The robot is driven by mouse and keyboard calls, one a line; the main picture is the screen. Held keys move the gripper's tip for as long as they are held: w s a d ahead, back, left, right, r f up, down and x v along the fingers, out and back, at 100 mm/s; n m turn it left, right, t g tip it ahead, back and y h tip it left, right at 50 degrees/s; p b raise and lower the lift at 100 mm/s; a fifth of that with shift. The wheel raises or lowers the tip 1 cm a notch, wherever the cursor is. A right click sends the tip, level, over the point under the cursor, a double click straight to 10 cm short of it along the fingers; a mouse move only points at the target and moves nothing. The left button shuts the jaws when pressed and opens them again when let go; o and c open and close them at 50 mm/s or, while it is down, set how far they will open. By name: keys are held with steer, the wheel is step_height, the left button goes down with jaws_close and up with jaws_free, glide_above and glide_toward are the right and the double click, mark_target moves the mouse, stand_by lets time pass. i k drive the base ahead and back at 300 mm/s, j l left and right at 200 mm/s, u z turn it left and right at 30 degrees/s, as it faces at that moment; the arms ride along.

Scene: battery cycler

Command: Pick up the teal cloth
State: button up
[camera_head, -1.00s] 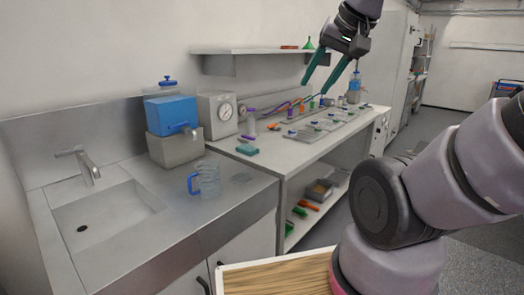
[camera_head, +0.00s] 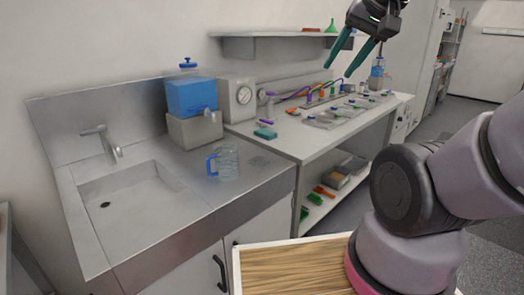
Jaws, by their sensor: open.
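The teal cloth (camera_head: 265,133) is a small, flat, folded-looking block near the left end of the grey bench. It lies close to the bench's edge beside the sink counter. My gripper (camera_head: 340,72) is open and empty, high above the bench at the upper right, with its teal fingers pointing down and left. It is well apart from the cloth. Nothing covers the cloth.
A spray bottle (camera_head: 269,108) stands right behind the cloth. A clear jug (camera_head: 224,161) with a blue handle stands on the sink counter (camera_head: 250,178). Trays (camera_head: 325,122) with cells fill the bench to the right. A shelf (camera_head: 268,48) hangs above.

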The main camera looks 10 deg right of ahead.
mark_target(267, 135)
steer(key=i+l+u, duration=0.1)
steer(key=u, duration=0.35)
steer(key=l+u, duration=0.15)
steer(key=u, duration=0.35)
steer(key=i+l+u, duration=0.1)
steer(key=l+u, duration=0.3)
steer(key=l, duration=0.5)
steer(key=l+u, duration=0.4)
steer(key=l, duration=0.5)
steer(key=k+l, duration=0.1)
steer(key=l, duration=1.2)
